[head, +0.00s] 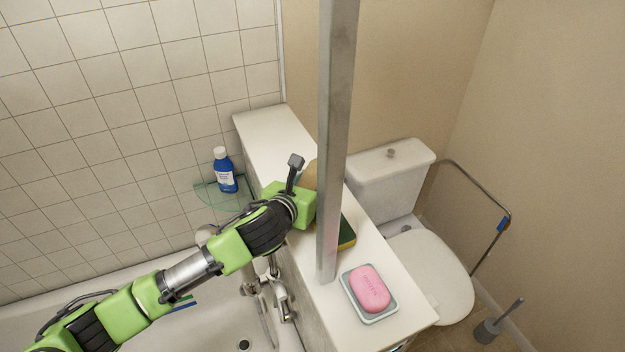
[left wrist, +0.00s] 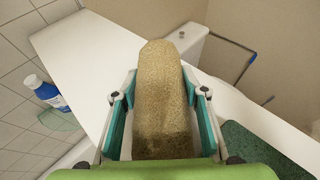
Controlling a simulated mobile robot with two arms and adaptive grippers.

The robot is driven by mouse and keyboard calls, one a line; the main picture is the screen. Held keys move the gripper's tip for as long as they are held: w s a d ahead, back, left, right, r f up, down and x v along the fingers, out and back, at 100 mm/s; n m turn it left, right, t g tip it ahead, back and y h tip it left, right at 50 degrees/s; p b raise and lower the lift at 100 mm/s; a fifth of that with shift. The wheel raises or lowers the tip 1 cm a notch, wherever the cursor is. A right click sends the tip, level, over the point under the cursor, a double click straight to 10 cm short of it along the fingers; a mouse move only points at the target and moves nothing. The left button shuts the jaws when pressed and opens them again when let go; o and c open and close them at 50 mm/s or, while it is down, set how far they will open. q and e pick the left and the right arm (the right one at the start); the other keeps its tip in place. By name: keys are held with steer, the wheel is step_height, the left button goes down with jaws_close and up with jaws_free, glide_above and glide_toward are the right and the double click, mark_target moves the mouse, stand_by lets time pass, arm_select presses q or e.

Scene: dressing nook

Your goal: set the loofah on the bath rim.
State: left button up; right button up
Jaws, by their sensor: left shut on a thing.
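The loofah (left wrist: 160,85) is a tan, rough, rounded block between the two fingers of my left gripper (left wrist: 160,112) in the left wrist view. The gripper is shut on it. In the head view, my left gripper (head: 302,180) is over the white ledge, and only a tan bit of the loofah (head: 309,175) shows between it and the metal post. The bath rim (head: 75,273) shows as a pale band along the tiled wall at the lower left, away from the gripper. My right gripper is not in view.
A metal post (head: 338,130) stands close to my left gripper. The white ledge (head: 268,128) holds a green and yellow sponge (head: 347,234) and pink soap (head: 370,289) in a dish. A blue bottle (head: 225,172) stands on a glass corner shelf (head: 207,194). A toilet (head: 432,265) is at right.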

arm_select(q)
steer(key=shift+f, duration=0.1)
steer(key=o, duration=0.9)
steer(key=shift+w, duration=0.1)
